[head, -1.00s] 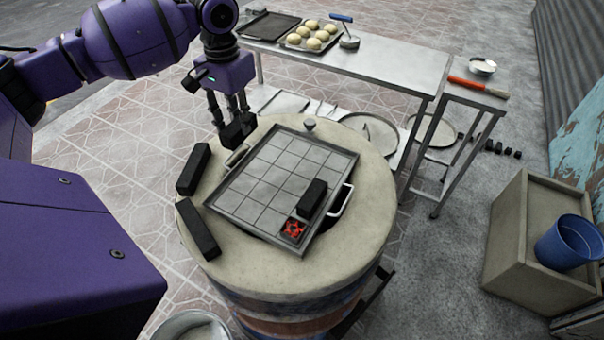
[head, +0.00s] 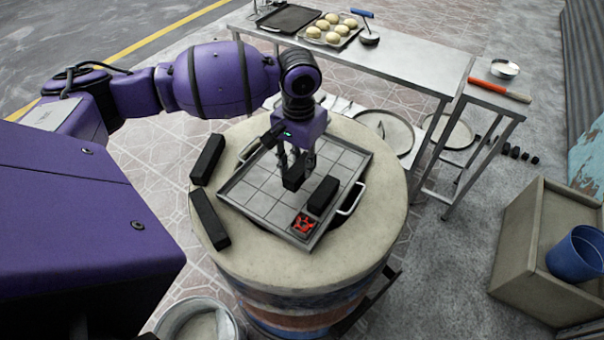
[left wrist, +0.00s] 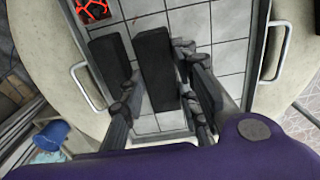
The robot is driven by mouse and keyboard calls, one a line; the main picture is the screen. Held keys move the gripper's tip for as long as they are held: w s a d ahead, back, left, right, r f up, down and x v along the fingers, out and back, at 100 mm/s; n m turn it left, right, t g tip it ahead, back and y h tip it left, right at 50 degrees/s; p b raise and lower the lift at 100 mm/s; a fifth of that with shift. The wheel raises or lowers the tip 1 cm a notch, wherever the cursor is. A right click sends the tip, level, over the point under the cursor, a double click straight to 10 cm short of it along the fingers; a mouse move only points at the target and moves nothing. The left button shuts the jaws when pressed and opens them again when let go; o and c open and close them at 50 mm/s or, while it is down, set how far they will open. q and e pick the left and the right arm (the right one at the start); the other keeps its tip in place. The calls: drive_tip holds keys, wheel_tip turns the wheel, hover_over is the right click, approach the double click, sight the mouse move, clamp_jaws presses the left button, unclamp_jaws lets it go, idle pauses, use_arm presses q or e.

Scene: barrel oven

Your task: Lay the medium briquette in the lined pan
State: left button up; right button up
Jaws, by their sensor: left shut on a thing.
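The lined pan (head: 262,205) is a square metal tray with a grid of grey tiles, on top of the barrel oven. My left gripper (head: 292,170) is above the pan's middle, shut on a black briquette (head: 292,184); the left wrist view shows this held briquette (left wrist: 154,62) between the fingers (left wrist: 160,75). I cannot tell for sure that it is the medium one. Another black briquette (head: 323,194) lies in the pan to the right, roughly parallel to the held one in the left wrist view (left wrist: 108,62). A glowing red ember piece (head: 303,224) sits in the pan's near corner.
Two more black briquettes, one farther (head: 207,160) and one nearer (head: 210,220), lie on the barrel's rim (head: 270,265) left of the pan. The pan's handle (head: 351,199) stands out at right. A metal table (head: 420,65) with a bun tray (head: 332,32) is behind.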

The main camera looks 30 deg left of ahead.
sight(302, 168)
use_arm(q)
drive_tip(key=shift+d+f, duration=0.2)
drive_tip(key=shift+d, duration=0.05)
drive_tip(key=shift+d+f, duration=0.1)
drive_tip(key=shift+f, duration=1.65)
drive_tip(key=o, duration=0.6)
drive_tip(key=shift+f, duration=0.15)
wheel_tip(302, 168, up, 12)
drive_tip(key=shift+s+r+p, duration=0.1)
drive_tip(key=shift+r+p, duration=0.05)
drive_tip(key=shift+p, duration=0.25)
